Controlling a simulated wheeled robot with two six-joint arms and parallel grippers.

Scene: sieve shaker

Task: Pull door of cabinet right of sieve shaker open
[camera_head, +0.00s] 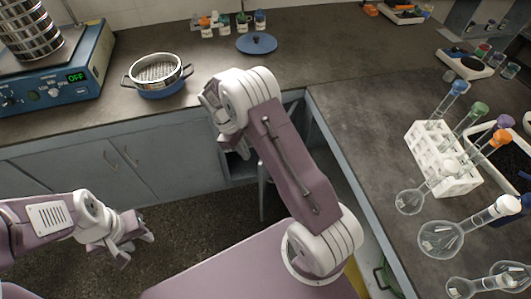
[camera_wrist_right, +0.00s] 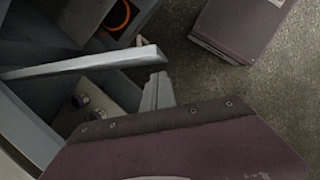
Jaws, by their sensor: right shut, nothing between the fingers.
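The sieve shaker (camera_head: 50,75) stands at the left end of the back counter, with a blue base and an OFF display. The cabinet right of it (camera_head: 240,165) shows a dark opening below the counter. Its grey door (camera_head: 263,192) appears to stand out from the front, seen nearly edge-on; in the right wrist view a long pale edge (camera_wrist_right: 90,64) crosses the opening. My right gripper (camera_head: 219,145) is shut and empty near the cabinet front, partly hidden by its wrist; a grey finger shows in the wrist view (camera_wrist_right: 157,92). My left gripper (camera_head: 135,249) is open and empty above the floor.
Closed cabinet doors (camera_head: 120,160) lie left of the opening. A sieve pan (camera_head: 158,75) and a blue lid (camera_head: 257,43) rest on the counter. Flasks and a tube rack (camera_head: 440,160) stand on the right counter. Small items (camera_wrist_right: 88,100) sit inside the cabinet.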

